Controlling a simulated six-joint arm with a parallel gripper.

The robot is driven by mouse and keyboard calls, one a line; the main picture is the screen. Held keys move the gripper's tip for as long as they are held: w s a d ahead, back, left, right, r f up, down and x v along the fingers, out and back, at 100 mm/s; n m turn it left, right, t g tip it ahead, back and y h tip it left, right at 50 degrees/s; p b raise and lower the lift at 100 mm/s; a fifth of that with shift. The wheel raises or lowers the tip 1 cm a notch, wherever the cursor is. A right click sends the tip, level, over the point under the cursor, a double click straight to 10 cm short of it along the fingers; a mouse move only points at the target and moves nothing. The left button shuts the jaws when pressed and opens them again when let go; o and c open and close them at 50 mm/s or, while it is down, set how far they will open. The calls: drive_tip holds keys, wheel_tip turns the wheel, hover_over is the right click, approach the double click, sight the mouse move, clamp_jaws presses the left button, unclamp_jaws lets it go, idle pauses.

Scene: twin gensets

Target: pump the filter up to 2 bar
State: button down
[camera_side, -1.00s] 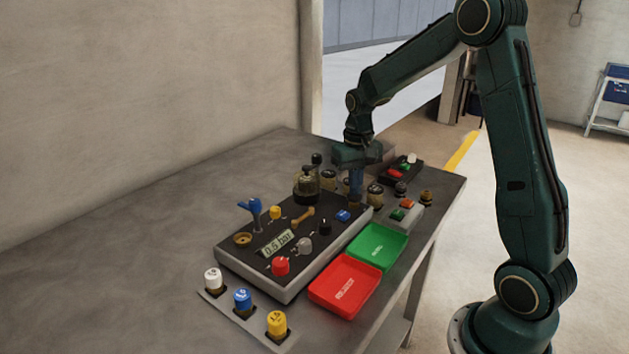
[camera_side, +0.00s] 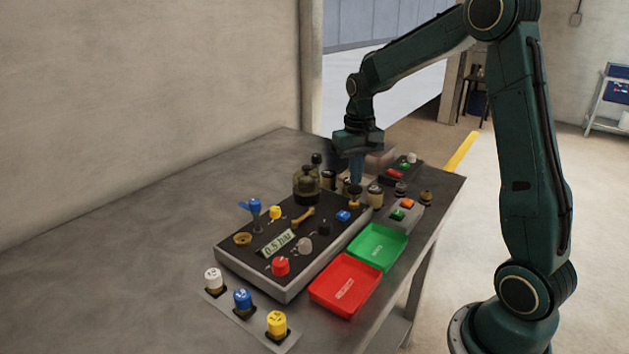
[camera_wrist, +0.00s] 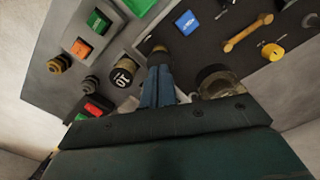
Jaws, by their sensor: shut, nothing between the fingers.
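The panel (camera_side: 240,262) carries a display (camera_side: 276,243) that reads 0.5 bar. A brass knob (camera_side: 354,197) stands at the panel's far right corner; in the wrist view its top (camera_wrist: 159,49) shows just beyond my fingertips. My gripper (camera_side: 357,181) has its blue fingers shut with nothing between them, pointing down just above this knob. Whether they touch it I cannot tell. The fingers also show in the wrist view (camera_wrist: 158,72). A dark domed vessel (camera_side: 306,187) stands at the panel's far edge; no label names it as the filter.
The panel also has a blue lever (camera_side: 255,210), a red knob (camera_side: 280,266) and a blue button (camera_side: 343,216). Green (camera_side: 376,247) and red (camera_side: 345,285) trays lie to its right. A small box with buttons (camera_side: 403,212) and several dark cylinders crowd around my gripper.

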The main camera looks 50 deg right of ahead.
sight(355, 187)
drive_tip(key=shift+f, duration=1.45)
idle(0.5)
drive_tip(key=shift+r, duration=1.5)
drive_tip(key=shift+f, duration=1.55)
drive_tip(key=shift+r, duration=1.5)
drive_tip(key=shift+f, duration=1.6)
drive_tip(key=shift+r, duration=1.65)
